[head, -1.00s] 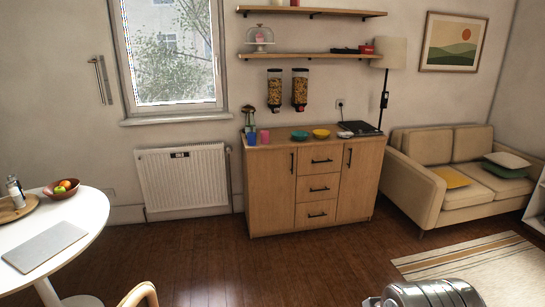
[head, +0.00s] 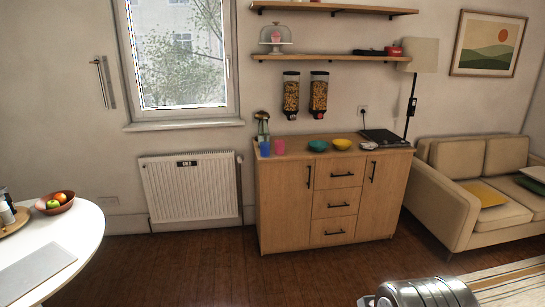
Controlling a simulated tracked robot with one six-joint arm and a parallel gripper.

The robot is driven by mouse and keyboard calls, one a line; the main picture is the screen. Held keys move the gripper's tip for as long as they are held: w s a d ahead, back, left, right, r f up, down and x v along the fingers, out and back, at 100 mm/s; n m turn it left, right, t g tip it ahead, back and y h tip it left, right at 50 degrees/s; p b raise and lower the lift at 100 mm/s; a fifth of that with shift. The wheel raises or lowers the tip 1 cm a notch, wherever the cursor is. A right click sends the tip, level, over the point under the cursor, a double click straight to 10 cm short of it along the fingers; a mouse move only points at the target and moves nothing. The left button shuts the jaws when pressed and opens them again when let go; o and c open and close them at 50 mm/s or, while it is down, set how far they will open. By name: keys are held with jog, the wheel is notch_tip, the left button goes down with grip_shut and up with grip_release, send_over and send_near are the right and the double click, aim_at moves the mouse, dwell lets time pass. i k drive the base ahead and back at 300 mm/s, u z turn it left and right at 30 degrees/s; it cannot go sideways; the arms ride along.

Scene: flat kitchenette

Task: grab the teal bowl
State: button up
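The teal bowl (head: 318,146) sits on top of the wooden sideboard (head: 288,200), near the front edge. A yellow bowl (head: 342,144) stands just to its right. A metallic rounded part of my own body (head: 425,293) shows at the bottom right, well short of the sideboard. I cannot make out my gripper's fingers in the head view.
Blue (head: 265,149) and pink (head: 279,147) cups stand left of the bowl. A black flat appliance (head: 383,137) lies at the right. Two cereal dispensers (head: 318,95) hang above. Bare floor (head: 220,270) lies before the sideboard; a white table (head: 80,240) is left, a sofa (head: 460,210) right.

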aim_at(318, 145)
jog(key=i, duration=3.8)
jog(key=z, duration=0.15)
